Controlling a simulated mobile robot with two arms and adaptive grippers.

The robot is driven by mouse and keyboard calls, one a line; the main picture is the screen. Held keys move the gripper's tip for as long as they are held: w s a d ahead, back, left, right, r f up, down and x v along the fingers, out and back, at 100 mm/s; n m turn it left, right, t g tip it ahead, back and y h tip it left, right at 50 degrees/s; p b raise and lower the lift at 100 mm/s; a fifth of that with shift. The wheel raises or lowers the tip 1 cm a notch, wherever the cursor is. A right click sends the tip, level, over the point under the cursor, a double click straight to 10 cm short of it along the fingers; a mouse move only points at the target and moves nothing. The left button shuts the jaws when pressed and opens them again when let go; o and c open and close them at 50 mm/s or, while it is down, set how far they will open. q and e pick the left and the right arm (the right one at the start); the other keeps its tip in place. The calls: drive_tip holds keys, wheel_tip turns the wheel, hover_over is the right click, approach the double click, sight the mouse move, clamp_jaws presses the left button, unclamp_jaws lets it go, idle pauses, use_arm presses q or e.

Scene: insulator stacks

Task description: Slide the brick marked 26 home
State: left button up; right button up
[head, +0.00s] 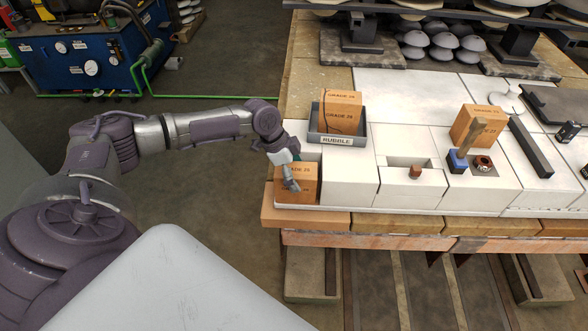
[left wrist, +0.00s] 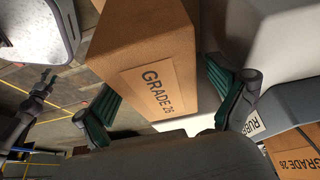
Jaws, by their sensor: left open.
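An orange brick (head: 297,183) stands at the front left corner of the white block row. In the left wrist view the brick (left wrist: 150,60) reads GRADE 26; its print is too small to read surely in the head view. My left gripper (head: 291,184) is at this brick. In the left wrist view its green-padded fingers (left wrist: 168,108) are open, one on each side of the brick. I cannot tell whether either pad touches it.
A grey tray marked RUBBLE (head: 336,139), holding an orange brick (head: 341,110), stands just behind and right. Another orange brick (head: 476,126) sits further right near a blue block (head: 457,161). White blocks (head: 350,180) border the brick's right side.

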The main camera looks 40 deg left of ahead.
use_arm(q)
drive_tip(key=c, duration=1.7)
drive_tip(key=shift+o, duration=0.2)
drive_tip(key=shift+w+d, duration=0.3)
drive_tip(key=shift+d, duration=0.3)
drive_tip(key=o, duration=1.6)
drive_tip(key=shift+o, duration=0.2)
drive_tip(key=shift+a+r, duration=0.1)
drive_tip(key=v, duration=1.1)
drive_tip(key=shift+s+a+r, duration=0.1)
drive_tip(key=shift+r, duration=0.25)
